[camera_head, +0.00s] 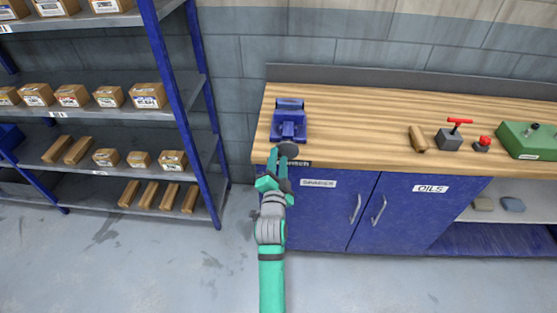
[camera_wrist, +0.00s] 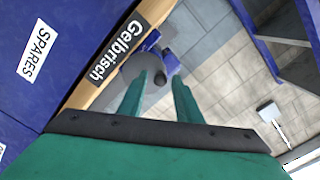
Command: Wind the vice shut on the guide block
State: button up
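The blue vice (camera_head: 289,122) stands on the left end of the wooden bench, near its front edge. In the wrist view, a dark grey disc (camera_wrist: 134,66), which looks like the vice's handwheel, and a dark knob (camera_wrist: 168,62) lie just beyond my fingertips. A bit of blue vice (camera_wrist: 151,40) shows behind them. My gripper (camera_head: 287,160) is at the front of the vice. Its two green fingers (camera_wrist: 162,79) are apart, with nothing seen held between them. I cannot make out the guide block in the vice jaws.
The bench (camera_head: 350,115) carries a brown wooden piece (camera_head: 417,139), a grey block with a red handle (camera_head: 449,138), a red-topped button (camera_head: 483,144) and a green box (camera_head: 527,140) to the right. Blue cupboards (camera_head: 340,213) are below. A shelf rack (camera_head: 165,60) stands left.

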jog(key=n, duration=0.5)
dwell(0.3)
grip_shut()
jog(key=shift+d+r+m, duration=0.15)
jog(key=shift+r+m, duration=0.05)
jog(key=shift+m, duration=0.55)
jog(key=shift+d+r+m, duration=0.1)
jog(key=shift+r+m, duration=0.05)
jog(key=shift+m, duration=0.6)
jog(key=shift+d+r+m, duration=0.1)
jog(key=shift+d+m, duration=0.15)
jog(key=shift+m, duration=0.6)
jog(key=shift+d+r+m, duration=0.1)
jog(key=shift+d+m, duration=0.1)
jog(key=shift+m, duration=0.65)
